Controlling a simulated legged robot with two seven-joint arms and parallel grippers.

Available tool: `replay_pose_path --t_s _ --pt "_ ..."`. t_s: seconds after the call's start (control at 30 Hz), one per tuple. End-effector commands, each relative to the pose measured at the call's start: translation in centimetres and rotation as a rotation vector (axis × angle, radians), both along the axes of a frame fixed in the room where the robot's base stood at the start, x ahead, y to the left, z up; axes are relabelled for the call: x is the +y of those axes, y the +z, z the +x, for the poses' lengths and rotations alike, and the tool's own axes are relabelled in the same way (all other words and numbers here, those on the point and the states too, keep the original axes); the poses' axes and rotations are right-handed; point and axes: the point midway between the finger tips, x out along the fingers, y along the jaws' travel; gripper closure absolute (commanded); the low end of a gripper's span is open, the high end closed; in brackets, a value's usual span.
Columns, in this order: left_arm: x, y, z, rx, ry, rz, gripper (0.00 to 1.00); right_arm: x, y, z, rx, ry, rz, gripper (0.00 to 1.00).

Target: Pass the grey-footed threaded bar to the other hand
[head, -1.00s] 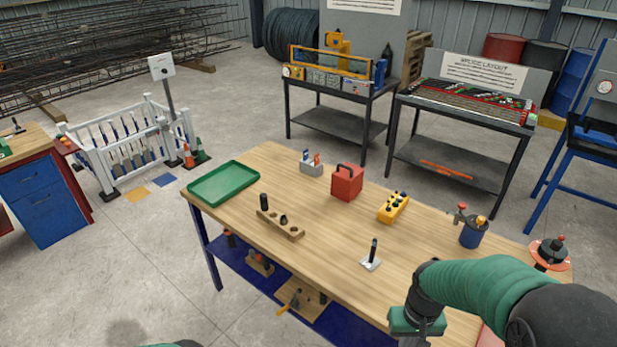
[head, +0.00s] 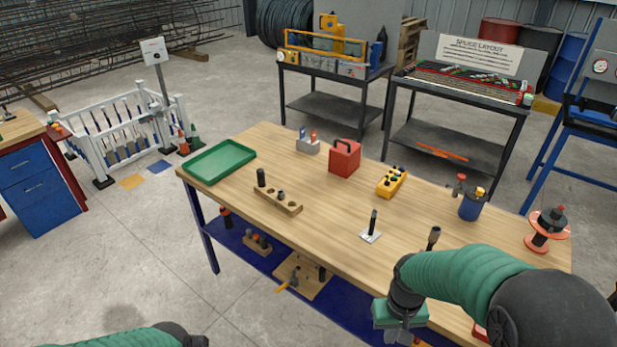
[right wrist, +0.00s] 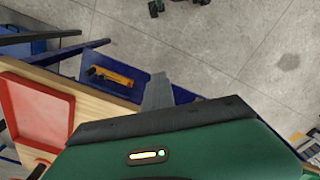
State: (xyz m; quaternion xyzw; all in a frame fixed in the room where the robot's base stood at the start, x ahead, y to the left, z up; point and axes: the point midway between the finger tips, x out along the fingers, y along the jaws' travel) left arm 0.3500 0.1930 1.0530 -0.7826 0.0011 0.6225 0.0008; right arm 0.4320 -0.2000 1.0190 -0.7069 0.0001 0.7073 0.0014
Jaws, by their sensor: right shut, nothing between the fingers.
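The grey-footed threaded bar (head: 373,221) stands upright on the table, its dark rod rising from a pale square foot. My right gripper (right wrist: 157,92) is shut and empty in the right wrist view, its fingers over the table's front side.
A wooden block (head: 290,207) with dark pieces, a green tray (head: 184,174), a red box (head: 345,158) and a yellow block (head: 392,182) stand on the table (head: 325,225). A dark-topped upright piece (head: 434,238) is beside my right arm. A red tray (right wrist: 68,115) lies near the front edge.

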Motion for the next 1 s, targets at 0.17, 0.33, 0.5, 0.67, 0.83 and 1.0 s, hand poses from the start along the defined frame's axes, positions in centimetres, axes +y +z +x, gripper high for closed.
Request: replay_pose_path --t_s 0.17,0.33,0.5,0.67,0.83,1.0 --pt "0.2 -0.2 0.2 -0.004 0.003 0.002 0.45 0.2 -0.4 0.0 -0.001 0.004 0.000 1.00" --pt "0.2 -0.2 0.2 -0.004 0.003 0.002 0.45 1.0 0.5 0.4 -0.003 0.047 0.001 1.00" --pt "0.2 -0.2 0.2 -0.004 0.003 0.002 0.45 3.1 2.7 0.9 -0.004 0.162 0.001 1.00" --pt "0.2 -0.2 0.3 -0.003 0.003 0.002 0.45 5.8 5.5 1.7 -0.005 0.308 0.001 1.00" --pt "0.2 -0.2 0.3 -0.003 0.003 0.002 0.45 9.2 9.0 2.7 -0.005 0.494 0.001 1.00" --pt "0.2 -0.2 0.3 -0.003 0.003 0.002 0.45 11.6 11.6 3.3 -0.002 0.629 0.002 1.00"
